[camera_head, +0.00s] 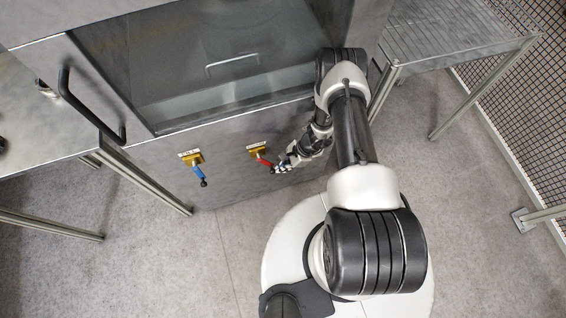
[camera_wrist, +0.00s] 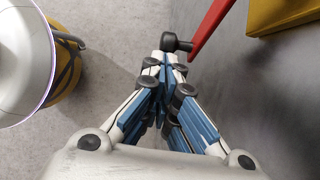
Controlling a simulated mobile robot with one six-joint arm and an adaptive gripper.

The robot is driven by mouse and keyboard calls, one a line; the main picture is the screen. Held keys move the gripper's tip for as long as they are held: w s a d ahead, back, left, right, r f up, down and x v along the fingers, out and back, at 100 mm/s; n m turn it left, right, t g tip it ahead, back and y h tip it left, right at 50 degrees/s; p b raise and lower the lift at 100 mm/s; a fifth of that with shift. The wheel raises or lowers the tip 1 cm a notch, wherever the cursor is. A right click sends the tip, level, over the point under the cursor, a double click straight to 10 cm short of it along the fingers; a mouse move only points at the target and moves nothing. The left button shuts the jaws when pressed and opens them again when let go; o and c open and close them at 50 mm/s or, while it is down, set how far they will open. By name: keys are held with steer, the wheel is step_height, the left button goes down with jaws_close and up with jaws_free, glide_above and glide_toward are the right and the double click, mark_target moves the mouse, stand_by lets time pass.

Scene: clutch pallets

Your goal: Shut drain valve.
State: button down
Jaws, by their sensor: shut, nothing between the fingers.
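Two valves with yellow bodies sit on the front panel of the steel machine. The right valve (camera_head: 258,150) has a red lever (camera_head: 264,160) slanting down to the right. The left valve (camera_head: 193,158) has a blue lever (camera_head: 198,173) pointing mostly down. Their white labels are too small to read. My gripper (camera_head: 277,168) is shut and empty at the free end of the red lever. In the wrist view my fingertips (camera_wrist: 167,62) are just below the lever's black knob (camera_wrist: 176,43); whether they touch it I cannot tell. The red lever (camera_wrist: 208,28) runs up right toward the yellow body (camera_wrist: 284,14).
The machine has a large glass door (camera_head: 225,65) with a black handle (camera_head: 75,105) at its left. Steel tables stand at left (camera_head: 45,125) and right (camera_head: 450,35). A mesh fence (camera_head: 520,90) runs along the right. The floor below the valves is clear.

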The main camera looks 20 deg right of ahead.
steer(key=shift+a+f+b, duration=0.9)
steer(key=shift+a+f, duration=0.45)
steer(key=shift+a, duration=0.15)
